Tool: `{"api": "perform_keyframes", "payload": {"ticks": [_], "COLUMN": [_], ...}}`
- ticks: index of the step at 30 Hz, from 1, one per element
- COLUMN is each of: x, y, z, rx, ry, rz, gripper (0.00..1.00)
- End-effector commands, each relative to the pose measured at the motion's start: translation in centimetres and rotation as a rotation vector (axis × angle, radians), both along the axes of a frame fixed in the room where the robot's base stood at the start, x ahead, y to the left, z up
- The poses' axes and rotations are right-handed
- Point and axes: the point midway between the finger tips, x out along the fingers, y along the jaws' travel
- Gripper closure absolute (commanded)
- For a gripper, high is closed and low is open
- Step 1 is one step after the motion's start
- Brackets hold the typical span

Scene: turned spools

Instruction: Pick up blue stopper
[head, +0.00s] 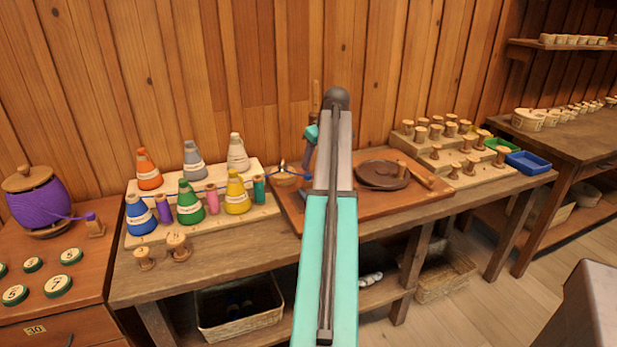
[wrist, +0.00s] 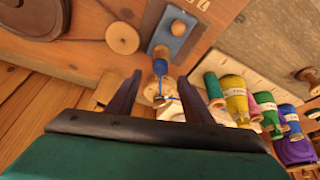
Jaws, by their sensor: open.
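My gripper (wrist: 162,92) is open in the wrist view, with two dark fingers apart and nothing held. Between and just beyond the fingertips is a small blue piece (wrist: 160,67), at the end of a blue bracket (wrist: 174,34) with a round wooden knob. It may be the blue stopper, but its shape is too small to be sure. A pale wooden cup (wrist: 154,92) with thin blue strands lies close to it, between the fingers. In the head view my arm hides the gripper and most of this spot; the wooden cup (head: 285,179) shows left of the arm.
Coloured cone spools, including a blue one (head: 140,215), stand on a stepped rack left of my arm. A dark round plate (head: 382,174) lies on the board to the right. Wooden spools and a blue tray (head: 528,163) are farther right. A plank wall is behind.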

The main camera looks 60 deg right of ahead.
Motion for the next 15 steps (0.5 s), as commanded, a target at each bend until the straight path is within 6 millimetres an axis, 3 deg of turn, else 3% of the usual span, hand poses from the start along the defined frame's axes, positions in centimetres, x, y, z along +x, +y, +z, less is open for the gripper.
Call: {"api": "perform_keyframes", "payload": {"ticks": [15], "x": [0.34], "y": [-0.13], "z": [-0.88], "rx": [-0.001], "ry": [0.000], "rz": [0.000], "gripper": [0.54]}}
